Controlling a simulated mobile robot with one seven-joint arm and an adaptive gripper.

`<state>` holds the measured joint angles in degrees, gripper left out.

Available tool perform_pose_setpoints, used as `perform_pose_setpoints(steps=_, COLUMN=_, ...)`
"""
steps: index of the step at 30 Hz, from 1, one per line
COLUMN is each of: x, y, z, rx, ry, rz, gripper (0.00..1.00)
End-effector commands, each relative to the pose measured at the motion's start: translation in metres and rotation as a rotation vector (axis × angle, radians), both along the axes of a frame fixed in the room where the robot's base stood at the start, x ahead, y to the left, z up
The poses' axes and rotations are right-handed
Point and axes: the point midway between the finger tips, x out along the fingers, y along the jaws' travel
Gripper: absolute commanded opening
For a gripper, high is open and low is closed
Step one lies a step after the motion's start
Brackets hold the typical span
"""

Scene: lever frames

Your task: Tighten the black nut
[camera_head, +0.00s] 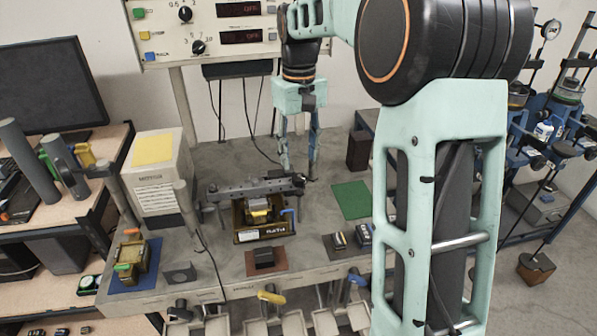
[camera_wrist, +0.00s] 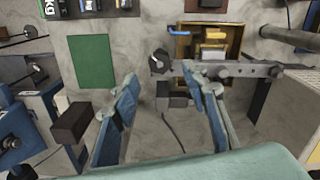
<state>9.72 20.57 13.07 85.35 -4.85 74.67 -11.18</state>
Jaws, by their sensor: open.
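A round black nut (camera_wrist: 159,61) sits at the end of a dark grey lever bar (camera_wrist: 240,70) in the wrist view. In the head view the black nut (camera_head: 298,181) shows small at the bar's right end. I cannot tell the exact height gap.
A brown tray with yellow parts (camera_head: 264,237) stands in front of the bar. A green mat (camera_head: 352,200) lies to the right, with a dark block (camera_head: 358,150) behind it. A white box (camera_head: 160,180) stands at left. Some bare grey tabletop surrounds the bar.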

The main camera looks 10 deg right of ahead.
Motion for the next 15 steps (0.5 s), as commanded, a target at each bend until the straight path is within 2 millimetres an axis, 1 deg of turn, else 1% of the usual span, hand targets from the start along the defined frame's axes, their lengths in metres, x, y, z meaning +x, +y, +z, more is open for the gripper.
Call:
perform_pose_setpoints(steps=1, x=-0.001, y=0.0, z=-0.011, rx=0.0, ry=0.004, rz=0.0, gripper=0.41)
perform_pose_setpoints(steps=6, x=-0.001, y=0.0, z=-0.039, rx=0.0, ry=0.003, rz=-0.001, gripper=0.41)
perform_pose_setpoints(steps=10, x=0.0, y=0.0, z=-0.052, rx=0.0, ry=0.001, rz=-0.001, gripper=0.41)
perform_pose_setpoints(steps=15, x=0.0, y=0.0, z=-0.058, rx=0.0, ry=-0.001, rz=-0.001, gripper=0.41)
